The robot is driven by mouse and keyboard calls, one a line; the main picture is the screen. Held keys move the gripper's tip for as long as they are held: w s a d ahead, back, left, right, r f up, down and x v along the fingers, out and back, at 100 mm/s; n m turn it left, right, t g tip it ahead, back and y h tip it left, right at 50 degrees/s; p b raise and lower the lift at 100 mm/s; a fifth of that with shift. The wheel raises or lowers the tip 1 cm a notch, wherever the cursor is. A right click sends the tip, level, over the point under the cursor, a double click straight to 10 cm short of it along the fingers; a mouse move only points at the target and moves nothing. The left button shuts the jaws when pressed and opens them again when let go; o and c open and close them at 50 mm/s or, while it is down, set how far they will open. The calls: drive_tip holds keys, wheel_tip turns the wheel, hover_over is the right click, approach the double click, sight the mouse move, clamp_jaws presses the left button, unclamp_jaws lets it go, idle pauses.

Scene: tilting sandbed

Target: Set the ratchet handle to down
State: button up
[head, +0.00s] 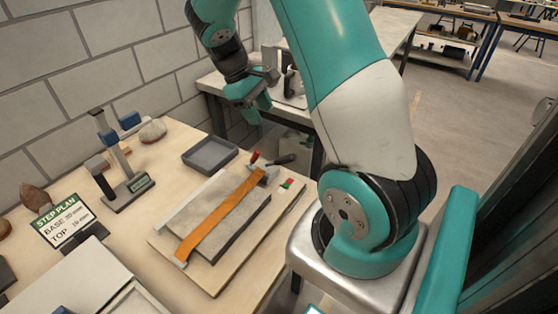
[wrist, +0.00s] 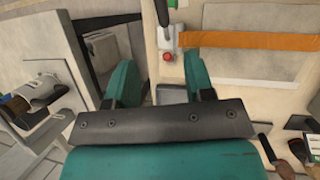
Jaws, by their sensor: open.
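An orange strap (head: 220,213) runs over a grey slab on a wooden board and ends at a small ratchet (head: 264,172). A dark ratchet handle (head: 283,159) sticks out from the ratchet's far side, with a red-tipped part (head: 254,157) beside it. I cannot tell if the handle counts as up or down. In the wrist view the dark handle (wrist: 162,12) is at the top edge, above the red tip (wrist: 168,57) and left of the strap (wrist: 245,41). My gripper (head: 255,103) is open and empty, above and beyond the ratchet; its teal fingers (wrist: 160,82) are apart from it.
A small red and green marker (head: 287,184) is on the board. A grey tray (head: 210,153) lies left of the ratchet. A clamp stand (head: 128,180) and a step plan sign (head: 66,222) stand further left by the brick wall. A second bench (head: 222,85) is behind.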

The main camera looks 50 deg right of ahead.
sight(285, 159)
drive_tip(key=p+x, duration=0.1)
drive_tip(key=x, duration=1.5)
drive_tip(key=shift+s+f, duration=0.1)
drive_tip(key=shift+f, duration=0.3)
clamp_jaws()
